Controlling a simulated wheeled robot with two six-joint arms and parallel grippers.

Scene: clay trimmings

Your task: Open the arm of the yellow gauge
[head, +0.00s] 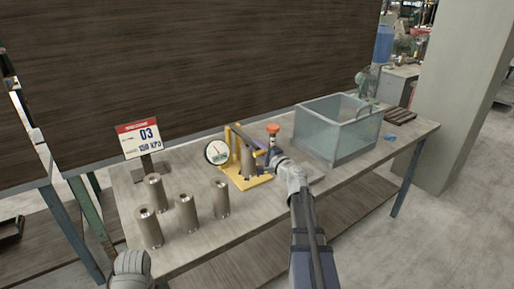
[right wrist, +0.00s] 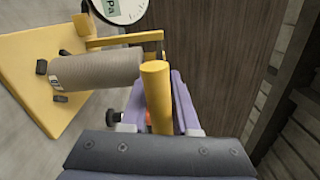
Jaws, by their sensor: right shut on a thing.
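The yellow gauge (head: 257,182) stands near the middle of the bench, with a round white dial (head: 217,152) at its left. Its yellow base (right wrist: 22,75) and part of the dial (right wrist: 120,8) show in the right wrist view. A grey-brown cylinder (head: 246,160) stands on the base, under the yellow arm (head: 243,136); it also shows in the right wrist view (right wrist: 95,70). My right gripper (head: 269,155) is at the gauge's right side. Its purple fingers are shut on the yellow round handle (right wrist: 156,90). My left gripper's fingers are out of view.
Several similar cylinders (head: 186,212) stand at the bench's left front. An orange-topped item (head: 273,129) is just behind my right gripper. A clear grey bin (head: 345,143) stands to the right, with dark slats (head: 400,115) beyond.

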